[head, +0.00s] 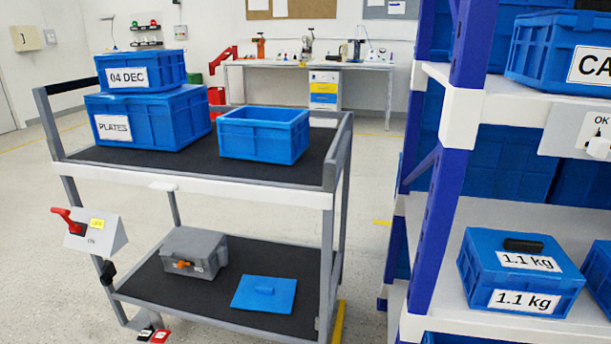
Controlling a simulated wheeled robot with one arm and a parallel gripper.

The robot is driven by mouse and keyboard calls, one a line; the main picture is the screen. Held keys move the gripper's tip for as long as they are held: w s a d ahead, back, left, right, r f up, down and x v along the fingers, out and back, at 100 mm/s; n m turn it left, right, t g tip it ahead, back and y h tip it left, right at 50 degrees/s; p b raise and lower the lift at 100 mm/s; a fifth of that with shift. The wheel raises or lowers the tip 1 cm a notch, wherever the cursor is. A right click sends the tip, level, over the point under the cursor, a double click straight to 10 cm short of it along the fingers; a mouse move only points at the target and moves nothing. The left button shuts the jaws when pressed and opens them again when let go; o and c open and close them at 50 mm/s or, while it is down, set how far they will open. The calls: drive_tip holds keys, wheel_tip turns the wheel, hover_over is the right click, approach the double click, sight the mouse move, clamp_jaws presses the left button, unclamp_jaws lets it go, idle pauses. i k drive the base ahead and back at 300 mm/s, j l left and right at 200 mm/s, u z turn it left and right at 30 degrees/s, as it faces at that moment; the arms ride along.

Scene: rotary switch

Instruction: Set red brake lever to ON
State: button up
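A red lever (67,220) sticks out to the upper left from a light grey box (104,235) fixed at the cart's front left post. The box has a small yellow label (97,223) near its top, too small to read surely. Lower on its face is dark lettering that looks like "ON". The lever's exact setting cannot be told from here. My gripper is not in view.
The grey cart (250,195) carries blue crates (265,134) on top. A grey case (193,253) and a blue lid (264,293) lie on its lower shelf. A blue-posted rack (440,230) with boxes stands close at right. Open floor (40,290) lies left of the cart.

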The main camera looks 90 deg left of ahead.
sight(64, 213)
drive_tip(key=u, duration=4.2)
